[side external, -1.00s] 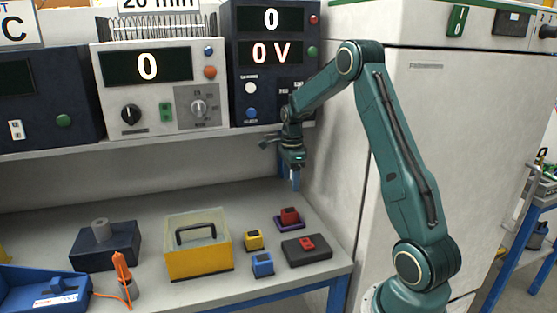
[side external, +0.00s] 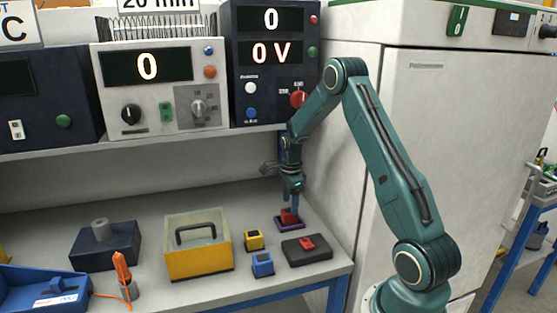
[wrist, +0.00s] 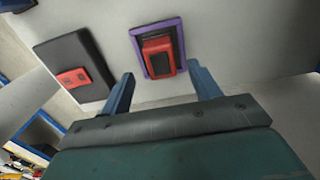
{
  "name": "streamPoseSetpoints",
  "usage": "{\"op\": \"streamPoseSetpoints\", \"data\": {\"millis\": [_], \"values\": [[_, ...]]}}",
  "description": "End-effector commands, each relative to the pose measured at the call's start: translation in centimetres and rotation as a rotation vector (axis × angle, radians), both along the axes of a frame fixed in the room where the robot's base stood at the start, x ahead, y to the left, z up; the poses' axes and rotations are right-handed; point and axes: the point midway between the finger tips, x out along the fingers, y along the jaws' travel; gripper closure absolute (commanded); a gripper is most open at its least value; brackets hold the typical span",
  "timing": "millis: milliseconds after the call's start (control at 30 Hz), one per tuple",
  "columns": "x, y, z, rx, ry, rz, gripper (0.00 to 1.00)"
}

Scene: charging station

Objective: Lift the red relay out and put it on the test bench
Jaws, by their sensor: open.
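The red relay (side external: 288,217) has a dark top and sits in a purple-rimmed holder (side external: 301,226) on the grey bench (side external: 205,289). In the wrist view the relay (wrist: 157,45) stands inside the purple rim (wrist: 136,42). My gripper (side external: 292,194) is just above the relay, pointing down. The wrist view shows its two blue fingers (wrist: 160,83) spread apart with nothing between their tips; the relay shows beyond the gap.
A black block with a red top piece (side external: 307,243) is close to the holder; it also shows in the wrist view (wrist: 72,77). Small yellow (side external: 253,240) and blue (side external: 262,265) blocks stand left of it. A yellow box with a handle (side external: 197,262) is further left.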

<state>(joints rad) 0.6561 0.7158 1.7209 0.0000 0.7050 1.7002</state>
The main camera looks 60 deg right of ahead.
Motion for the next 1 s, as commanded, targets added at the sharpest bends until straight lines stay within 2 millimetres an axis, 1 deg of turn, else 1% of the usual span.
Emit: {"op": "streamPoseSetpoints", "data": {"millis": [333,467,567,1000], "values": [[0.2,0.1,-3.7,0.002,0.002,0.0,0.38],[0.2,0.1,-4.6,0.001,0.001,0.0,0.38],[0.2,0.1,-4.9,0.001,0.001,0.0,0.38],[0.2,0.1,-4.8,0.0,0.0,0.0,0.38]]}}
